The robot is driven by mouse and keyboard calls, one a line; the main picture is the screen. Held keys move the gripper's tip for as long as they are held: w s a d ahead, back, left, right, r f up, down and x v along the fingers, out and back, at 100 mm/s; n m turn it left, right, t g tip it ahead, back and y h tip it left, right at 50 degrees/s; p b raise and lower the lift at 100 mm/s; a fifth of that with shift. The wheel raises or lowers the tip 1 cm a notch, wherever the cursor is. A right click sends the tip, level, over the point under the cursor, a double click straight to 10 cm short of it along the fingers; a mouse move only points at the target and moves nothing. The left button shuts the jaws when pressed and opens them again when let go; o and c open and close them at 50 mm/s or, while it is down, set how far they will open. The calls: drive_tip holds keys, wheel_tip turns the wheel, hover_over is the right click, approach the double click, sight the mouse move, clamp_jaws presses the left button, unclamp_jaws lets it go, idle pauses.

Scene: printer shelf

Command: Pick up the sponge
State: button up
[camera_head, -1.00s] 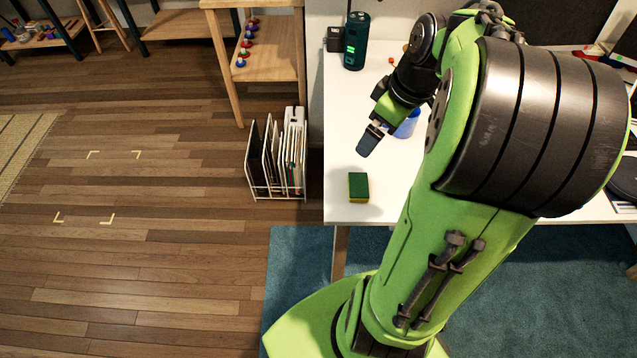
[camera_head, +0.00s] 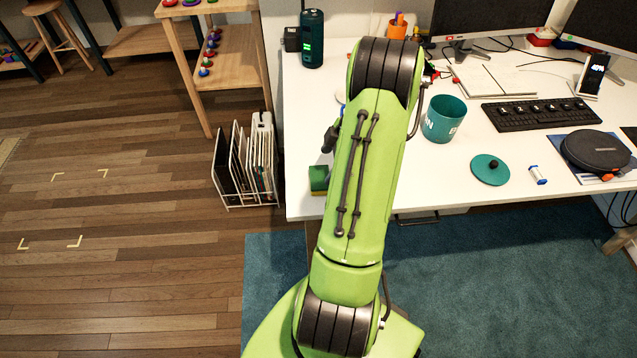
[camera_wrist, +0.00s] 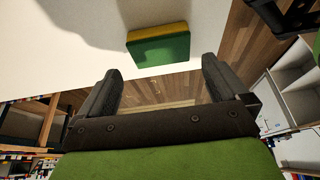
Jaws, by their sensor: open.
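A sponge (camera_head: 318,179), green with a yellow layer, lies near the front left corner of the white desk (camera_head: 300,140). My arm partly covers its right side in the head view. In the wrist view the sponge (camera_wrist: 159,46) lies near the desk edge, beyond the fingertips and roughly in line with the gap between them. My gripper (camera_wrist: 160,84) is open and empty, its two dark fingers apart and not touching the sponge. In the head view my gripper is mostly hidden behind my arm, close to the sponge.
A teal cup (camera_head: 443,120), a round teal lid (camera_head: 490,169) and a keyboard (camera_head: 540,113) stand right of my arm. A dark green cylinder (camera_head: 312,38) stands at the back left. A file rack (camera_head: 245,165) is on the floor left of the desk.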

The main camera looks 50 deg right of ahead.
sight(321, 177)
drive_tip(key=b+x, duration=0.1)
drive_tip(key=x, duration=0.5)
drive_tip(key=shift+f, duration=0.15)
drive_tip(key=c, duration=0.8)
wheel_tip(321, 177, up, 10)
drive_tip(key=shift+r+p, duration=0.1)
drive_tip(key=shift+p, duration=1)
drive_tip(key=o, duration=0.5)
drive_tip(key=c, duration=0.3)
